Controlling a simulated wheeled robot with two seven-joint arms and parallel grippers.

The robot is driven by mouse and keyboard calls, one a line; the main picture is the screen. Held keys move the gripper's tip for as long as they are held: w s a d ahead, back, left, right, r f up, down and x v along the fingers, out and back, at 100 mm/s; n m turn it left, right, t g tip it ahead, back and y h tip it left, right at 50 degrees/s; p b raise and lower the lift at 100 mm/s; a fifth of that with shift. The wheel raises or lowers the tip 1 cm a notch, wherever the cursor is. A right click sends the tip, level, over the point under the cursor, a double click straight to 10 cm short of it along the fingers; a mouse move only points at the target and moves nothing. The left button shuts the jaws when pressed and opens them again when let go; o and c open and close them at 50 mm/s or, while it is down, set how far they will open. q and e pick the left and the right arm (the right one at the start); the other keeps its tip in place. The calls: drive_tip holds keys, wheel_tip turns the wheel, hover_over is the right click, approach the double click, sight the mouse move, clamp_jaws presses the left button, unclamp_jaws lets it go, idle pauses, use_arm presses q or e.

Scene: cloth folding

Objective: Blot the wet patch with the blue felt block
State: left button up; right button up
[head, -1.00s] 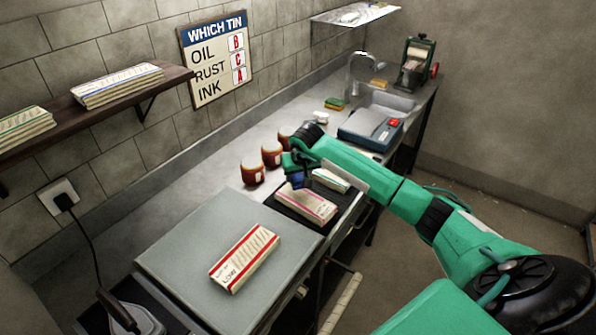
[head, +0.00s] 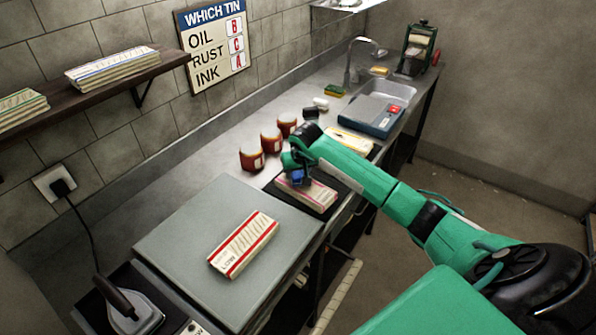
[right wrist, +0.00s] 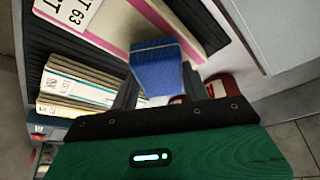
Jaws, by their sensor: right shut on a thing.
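My right gripper (head: 297,168) is shut on the blue felt block (right wrist: 155,68). In the right wrist view the cloth (right wrist: 120,22) shows a pink stripe and printed lettering beside the block. I cannot tell whether the block touches the cloth. I cannot make out a wet patch; the block and gripper hide part of the cloth. My left gripper is not in view.
Another red-striped cloth (head: 243,245) lies on a grey pad (head: 180,240), with an iron (head: 130,305) at the front left. Several red-brown tins (head: 251,158) stand behind the mat. A sign (head: 213,45) hangs on the wall.

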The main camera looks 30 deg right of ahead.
drive_tip(key=shift+f+b, duration=0.5)
drive_tip(key=shift+f, duration=0.1)
idle(1.1)
drive_tip(key=shift+r+p, duration=0.45)
drive_tip(key=shift+r, duration=0.4)
drive_tip(key=shift+r+p, duration=1)
drive_tip(key=shift+r, duration=1.7)
drive_tip(key=shift+f, duration=0.2)
drive_tip(key=shift+f+b, duration=2.4)
drive_tip(key=shift+f, duration=0.4)
drive_tip(key=shift+s+f+b, duration=0.1)
drive_tip(key=shift+f+b, duration=0.4)
drive_tip(key=shift+f, duration=0.05)
